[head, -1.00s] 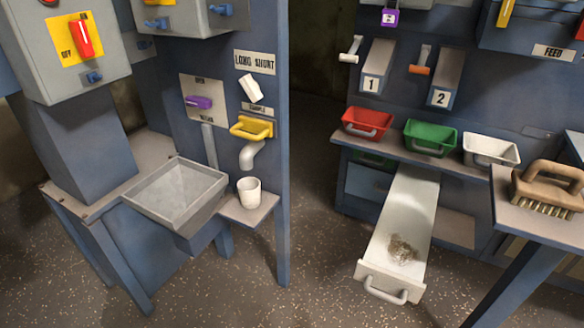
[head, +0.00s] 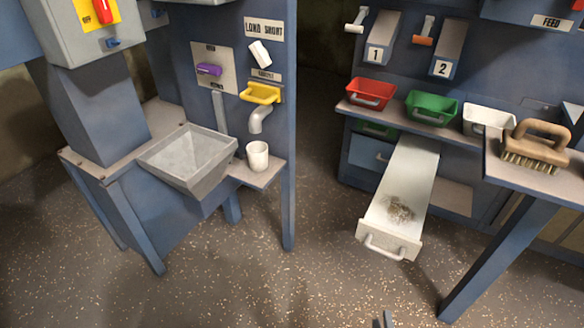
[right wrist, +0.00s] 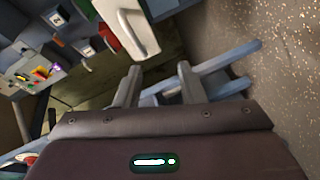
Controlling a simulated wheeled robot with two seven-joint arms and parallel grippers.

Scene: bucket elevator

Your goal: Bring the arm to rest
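Only the tips of my right gripper (head: 383,321) show at the bottom edge of the head view, low over the speckled floor and in front of the pulled-out drawer. In the right wrist view my right gripper (right wrist: 160,82) has its two grey fingers apart, with nothing between them. The rest of the right arm is out of the head view. My left gripper is in neither view.
A white drawer (head: 397,210) with a patch of debris sticks out below red (head: 371,93), green (head: 431,108) and white (head: 488,121) bins. A brush (head: 535,147) lies on the right table. A cup (head: 257,156) stands beside a grey hopper (head: 190,157). Floor (head: 290,285) is clear.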

